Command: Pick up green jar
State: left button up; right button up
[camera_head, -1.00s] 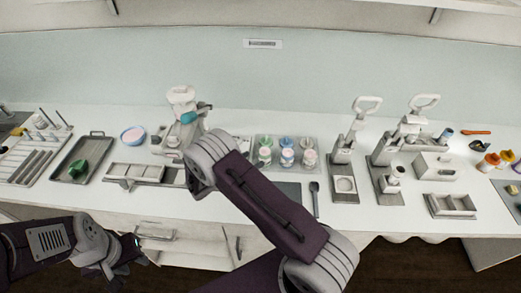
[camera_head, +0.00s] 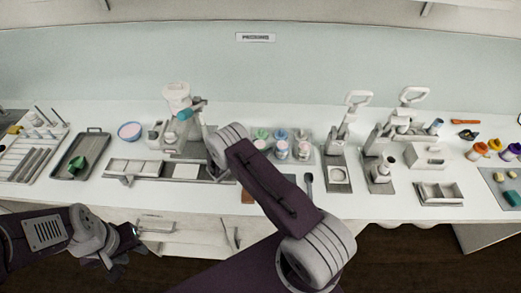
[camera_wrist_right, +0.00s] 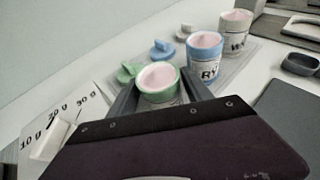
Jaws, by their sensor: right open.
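The green jar (camera_wrist_right: 158,84) is open and holds pale pink contents. In the right wrist view it stands between the two fingers of my right gripper (camera_wrist_right: 158,90), which is open around it; I cannot tell if either finger touches it. Its green lid (camera_wrist_right: 129,73) lies beside it. In the head view the green jar (camera_head: 260,145) stands at the left of the row, partly behind my right arm, which hides the right gripper's fingers. My left gripper (camera_head: 122,251) hangs low at the left, in front of the counter; its opening is unclear.
A blue jar (camera_wrist_right: 205,57) and a pale jar (camera_wrist_right: 235,34) stand close beside the green one, with a blue lid (camera_wrist_right: 163,49) behind. Weight-marked cards or blocks (camera_wrist_right: 58,118) lie at the left. A dark spoon (camera_head: 308,184) lies in front of the jars.

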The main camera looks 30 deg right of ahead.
jog(key=shift+s+a+r, duration=0.1)
jog(key=shift+a, duration=0.05)
jog(key=c, duration=1.2)
